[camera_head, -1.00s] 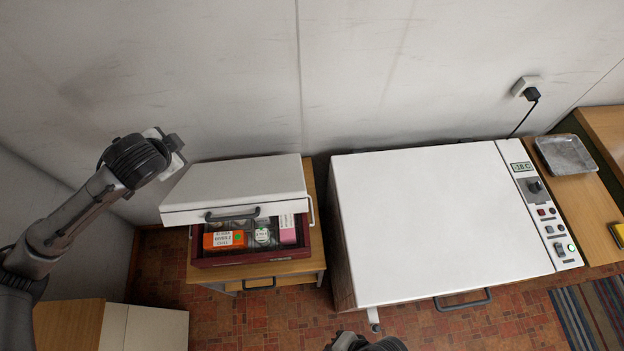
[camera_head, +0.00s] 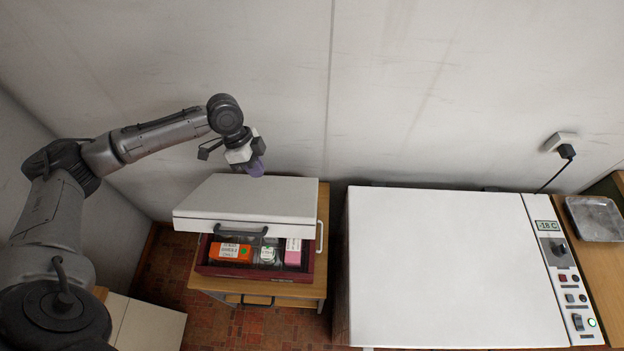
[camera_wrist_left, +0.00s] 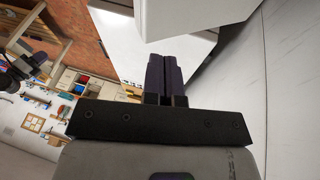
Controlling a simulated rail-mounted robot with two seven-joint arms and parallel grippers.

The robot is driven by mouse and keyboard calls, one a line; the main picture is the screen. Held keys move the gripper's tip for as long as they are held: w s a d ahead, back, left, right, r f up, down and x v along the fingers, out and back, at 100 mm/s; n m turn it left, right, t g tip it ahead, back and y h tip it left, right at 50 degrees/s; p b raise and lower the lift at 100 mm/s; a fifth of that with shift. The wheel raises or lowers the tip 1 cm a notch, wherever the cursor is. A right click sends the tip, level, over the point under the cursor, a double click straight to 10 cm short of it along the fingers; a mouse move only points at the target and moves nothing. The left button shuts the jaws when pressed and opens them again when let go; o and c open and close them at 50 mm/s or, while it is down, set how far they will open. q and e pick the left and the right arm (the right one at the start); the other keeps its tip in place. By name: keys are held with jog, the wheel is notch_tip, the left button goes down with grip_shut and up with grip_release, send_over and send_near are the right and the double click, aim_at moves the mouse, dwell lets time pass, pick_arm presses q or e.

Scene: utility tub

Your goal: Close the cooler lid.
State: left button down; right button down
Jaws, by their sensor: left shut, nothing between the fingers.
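The cooler's white lid (camera_head: 245,197) is partly open, raised over the dark red cooler body (camera_head: 228,269), with a gap at the front. A grey handle is on its front edge. Inside show an orange box (camera_head: 230,251), a pink box (camera_head: 293,253) and other packs. My left gripper (camera_head: 256,170) is shut and empty, above the lid's back edge near the wall; I cannot tell if it touches the lid.
The cooler stands on a wooden table (camera_head: 323,232). A large white chest unit (camera_head: 450,265) with a control panel stands close to its right. The wall (camera_head: 400,90) is right behind. A metal tray (camera_head: 596,218) lies at far right.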

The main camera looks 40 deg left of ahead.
pick_arm(q)
jog(key=p, duration=0.1)
send_near(275, 215)
jog(key=w+f, duration=0.2)
jog(key=shift+d+f, duration=0.4)
jog(key=shift+s+d+f+p, duration=0.25)
jog(key=shift+s+f+p, duration=0.1)
jog(key=shift+f, duration=0.2)
jog(key=shift+s+d+f+p, duration=0.25)
jog(key=shift+s+f, duration=0.15)
jog(key=shift+f, duration=0.2)
jog(key=shift+s+d+f, duration=0.15)
jog(key=shift+s+f, duration=0.1)
jog(key=shift+f, duration=0.2)
pick_arm(e)
notch_tip(275, 215, up, 2)
jog(key=shift+r, duration=0.25)
pick_arm(q)
jog(key=shift+d+f, duration=0.1)
